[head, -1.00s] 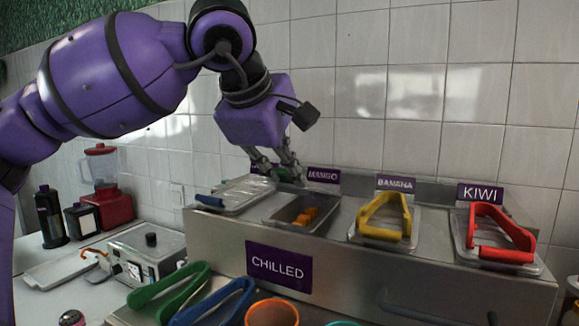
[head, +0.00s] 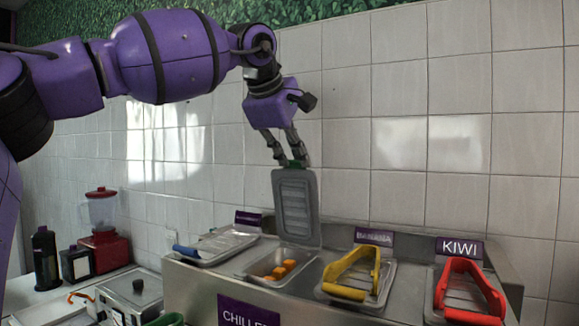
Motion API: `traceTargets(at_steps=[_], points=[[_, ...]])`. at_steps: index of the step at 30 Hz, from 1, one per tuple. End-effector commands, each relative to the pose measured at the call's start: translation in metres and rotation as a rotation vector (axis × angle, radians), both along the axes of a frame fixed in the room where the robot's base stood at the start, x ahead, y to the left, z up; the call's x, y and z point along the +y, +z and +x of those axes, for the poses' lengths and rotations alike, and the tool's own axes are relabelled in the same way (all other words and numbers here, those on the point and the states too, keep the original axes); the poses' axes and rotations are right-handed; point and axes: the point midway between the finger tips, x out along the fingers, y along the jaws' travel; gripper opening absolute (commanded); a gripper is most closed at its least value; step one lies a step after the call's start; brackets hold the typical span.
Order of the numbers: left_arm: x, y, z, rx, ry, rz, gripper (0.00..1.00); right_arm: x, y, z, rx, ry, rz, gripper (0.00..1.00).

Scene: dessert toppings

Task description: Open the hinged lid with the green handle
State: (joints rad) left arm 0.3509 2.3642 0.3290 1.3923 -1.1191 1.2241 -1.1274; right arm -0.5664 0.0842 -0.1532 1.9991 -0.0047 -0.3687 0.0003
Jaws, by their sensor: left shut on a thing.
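The hinged lid (head: 295,208) with the green handle (head: 291,163) stands upright at the back of its compartment in the chilled counter. Orange mango cubes (head: 280,270) show in the open metal pan (head: 254,267) below it. My left gripper (head: 290,160) is shut on the green handle at the lid's top edge. The lid hides the label behind it. My right gripper is not in view.
A lid with a blue handle (head: 185,251) lies to the left. Lids with a yellow handle (head: 352,275) and a red handle (head: 470,287) are shut to the right. A red blender (head: 103,246) stands at the left. The tiled wall (head: 400,195) is close behind.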

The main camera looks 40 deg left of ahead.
Motion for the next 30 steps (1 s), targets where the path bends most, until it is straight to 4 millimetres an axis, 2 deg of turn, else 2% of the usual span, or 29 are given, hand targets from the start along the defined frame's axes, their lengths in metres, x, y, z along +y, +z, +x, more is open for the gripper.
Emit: traceTargets(at_steps=[1, 8, 12, 25, 30], points=[[0.003, -0.014, 0.009, 0.029, 0.003, -0.005, 0.00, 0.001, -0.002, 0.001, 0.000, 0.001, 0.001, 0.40], [0.009, -0.013, 0.032, 0.032, 0.001, -0.006, 0.02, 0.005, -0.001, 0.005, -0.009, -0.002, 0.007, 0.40], [0.008, -0.012, 0.030, 0.031, -0.001, -0.007, 0.17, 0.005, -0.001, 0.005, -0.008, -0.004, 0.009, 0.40], [0.007, -0.004, 0.029, 0.019, -0.001, -0.004, 0.17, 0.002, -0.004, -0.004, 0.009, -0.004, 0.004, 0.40], [0.004, 0.013, 0.017, 0.014, -0.002, -0.004, 0.17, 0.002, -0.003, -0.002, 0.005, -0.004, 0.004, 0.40]])
